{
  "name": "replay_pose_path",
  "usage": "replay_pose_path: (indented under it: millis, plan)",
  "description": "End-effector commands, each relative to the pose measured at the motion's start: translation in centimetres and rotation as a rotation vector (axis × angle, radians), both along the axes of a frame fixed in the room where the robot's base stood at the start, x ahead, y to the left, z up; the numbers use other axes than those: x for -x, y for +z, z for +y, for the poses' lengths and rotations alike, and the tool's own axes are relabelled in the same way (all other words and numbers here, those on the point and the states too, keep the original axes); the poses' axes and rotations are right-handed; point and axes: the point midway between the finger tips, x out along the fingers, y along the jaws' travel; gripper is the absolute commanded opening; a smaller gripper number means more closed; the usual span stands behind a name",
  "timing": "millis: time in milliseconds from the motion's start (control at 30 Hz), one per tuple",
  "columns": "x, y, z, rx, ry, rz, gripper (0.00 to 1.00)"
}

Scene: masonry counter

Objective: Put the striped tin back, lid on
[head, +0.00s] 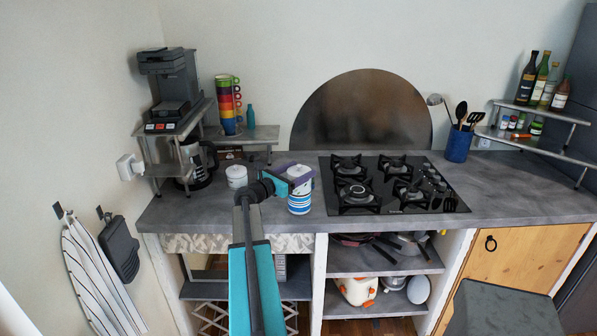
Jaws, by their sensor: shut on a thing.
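The striped tin (299,205) is white with blue bands on its lower part. It is upright over the front of the counter, left of the hob. Its white top (299,169) shows above my gripper, and my gripper hides part of the area between. My gripper (300,178), teal with purple fingers, reaches in from the left and is shut at the tin's upper part. I cannot tell whether the tin touches the counter, or how the lid sits.
A white lidded canister (236,177) stands left of my gripper. A black gas hob (386,185) lies to the right. A coffee machine (172,83), a glass jug (199,165) and stacked coloured mugs (228,104) are at the left. The grey counter (190,212) has free room at its front left.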

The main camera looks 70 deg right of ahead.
Motion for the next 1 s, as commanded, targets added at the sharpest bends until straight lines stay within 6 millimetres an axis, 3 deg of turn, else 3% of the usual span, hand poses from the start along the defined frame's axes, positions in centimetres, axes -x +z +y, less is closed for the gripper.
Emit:
replay_pose_path:
  millis: [500,533,600,633,1000]
  plan:
    - [0.06,-0.6,-0.02,0.002,-0.001,0.001,0.27]
    - [0.07,-0.6,-0.03,0.001,-0.001,0.0,0.73]
    - [0.08,-0.57,-0.02,0.001,-0.001,0.0,0.85]
    - [0.08,-0.57,-0.02,0.001,-0.001,0.0,0.88]
    - [0.1,-0.41,-0.03,0.001,-0.001,0.0,0.88]
